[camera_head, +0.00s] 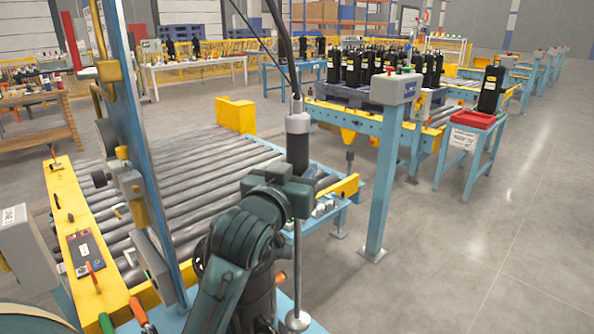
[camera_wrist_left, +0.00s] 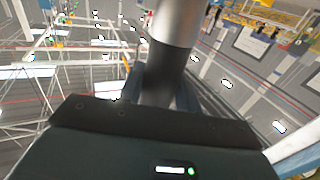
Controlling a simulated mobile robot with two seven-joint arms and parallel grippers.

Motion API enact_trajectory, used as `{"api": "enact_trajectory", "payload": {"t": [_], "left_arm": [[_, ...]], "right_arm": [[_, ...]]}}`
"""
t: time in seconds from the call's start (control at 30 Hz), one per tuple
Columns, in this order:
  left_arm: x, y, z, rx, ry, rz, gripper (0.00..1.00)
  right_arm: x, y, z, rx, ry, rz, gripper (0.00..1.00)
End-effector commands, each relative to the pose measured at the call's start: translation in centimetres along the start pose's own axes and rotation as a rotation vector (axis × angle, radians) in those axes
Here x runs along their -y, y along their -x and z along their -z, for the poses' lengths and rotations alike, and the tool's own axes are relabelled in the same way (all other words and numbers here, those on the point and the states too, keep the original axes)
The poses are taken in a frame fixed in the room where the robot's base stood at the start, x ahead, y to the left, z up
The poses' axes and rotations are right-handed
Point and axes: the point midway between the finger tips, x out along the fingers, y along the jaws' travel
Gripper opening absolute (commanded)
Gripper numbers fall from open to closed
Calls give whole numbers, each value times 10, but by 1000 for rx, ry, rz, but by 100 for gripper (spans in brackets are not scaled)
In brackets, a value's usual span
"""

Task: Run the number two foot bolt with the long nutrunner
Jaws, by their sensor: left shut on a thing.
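The long nutrunner (camera_head: 298,148) hangs upright from a black cable, a dark cylinder with a grey top and a thin shaft below. Its shaft runs down to a round grey end (camera_head: 298,320) near the bottom edge. My left gripper (camera_head: 296,190) is shut around the nutrunner's body, its arm coming up from below. In the left wrist view, the nutrunner's dark and silver body (camera_wrist_left: 172,50) stands between the fingers (camera_wrist_left: 160,88). I cannot make out the number two foot bolt; my arm hides part of the area below. My right gripper is not in view.
A roller conveyor (camera_head: 190,185) lies behind and left of the nutrunner. A blue post with a grey box (camera_head: 394,88) stands to the right. A pallet of black compressors (camera_head: 375,68) is farther back. A red tray (camera_head: 473,118) sits on a blue stand. The right floor is clear.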

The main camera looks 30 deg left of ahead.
Motion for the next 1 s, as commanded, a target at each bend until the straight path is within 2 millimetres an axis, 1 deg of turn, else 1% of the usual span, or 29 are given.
{"api": "enact_trajectory", "payload": {"t": [1.0], "left_arm": [[-1, 0, -9, 4, -1, -2, 0]], "right_arm": [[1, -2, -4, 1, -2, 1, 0]]}}
